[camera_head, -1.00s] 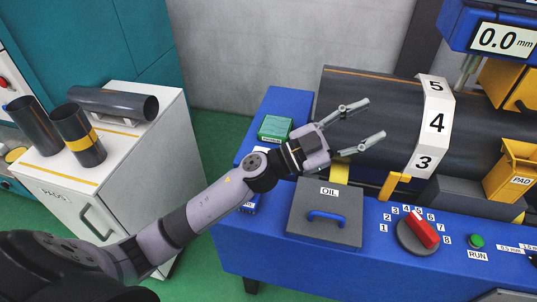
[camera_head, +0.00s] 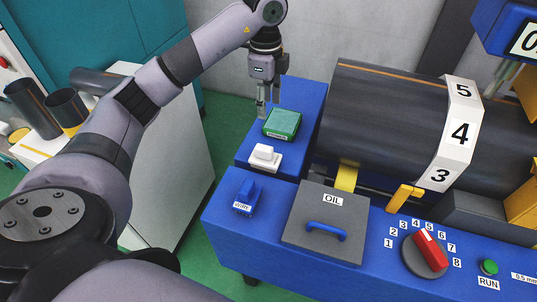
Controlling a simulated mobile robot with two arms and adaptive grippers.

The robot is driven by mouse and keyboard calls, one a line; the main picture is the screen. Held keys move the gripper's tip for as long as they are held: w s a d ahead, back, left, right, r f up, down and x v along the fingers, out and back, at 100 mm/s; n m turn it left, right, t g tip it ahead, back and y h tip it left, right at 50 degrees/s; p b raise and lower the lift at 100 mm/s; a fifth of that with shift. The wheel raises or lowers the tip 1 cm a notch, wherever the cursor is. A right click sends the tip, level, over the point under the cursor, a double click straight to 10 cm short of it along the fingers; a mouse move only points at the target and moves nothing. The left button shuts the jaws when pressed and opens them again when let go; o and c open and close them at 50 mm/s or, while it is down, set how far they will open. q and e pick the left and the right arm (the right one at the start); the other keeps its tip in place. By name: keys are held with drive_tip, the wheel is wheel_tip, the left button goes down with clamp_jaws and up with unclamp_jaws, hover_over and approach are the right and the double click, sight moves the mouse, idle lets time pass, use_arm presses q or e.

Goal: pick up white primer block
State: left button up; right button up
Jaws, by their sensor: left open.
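The white primer block (camera_head: 265,155) sits on the blue surface at the left end of the machine, a small white block with a raised top. My left gripper (camera_head: 268,108) is open and empty, pointing down behind the block, close to the green box (camera_head: 282,124). It is apart from the white block, which lies nearer the camera. My right gripper is not in view.
A small blue block (camera_head: 244,195) lies in front of the white one. The grey OIL lid (camera_head: 327,222) with a blue handle is to the right. The large dark cylinder (camera_head: 390,125) rises right of the blocks. A white cabinet (camera_head: 185,150) with dark pipes stands left.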

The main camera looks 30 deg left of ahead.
sight(265, 147)
use_arm(q)
wheel_tip(265, 147, down, 12)
drive_tip(key=p, duration=0.2)
drive_tip(key=shift+s+a+p, duration=0.1)
drive_tip(key=shift+p, duration=0.2)
drive_tip(key=f, duration=0.1)
drive_tip(key=f+p, duration=0.2)
drive_tip(key=f, duration=0.1)
drive_tip(key=shift+s, duration=0.25)
drive_tip(key=shift+f, duration=0.6)
drive_tip(key=shift+c, duration=0.5)
clamp_jaws()
drive_tip(key=shift+w, duration=0.1)
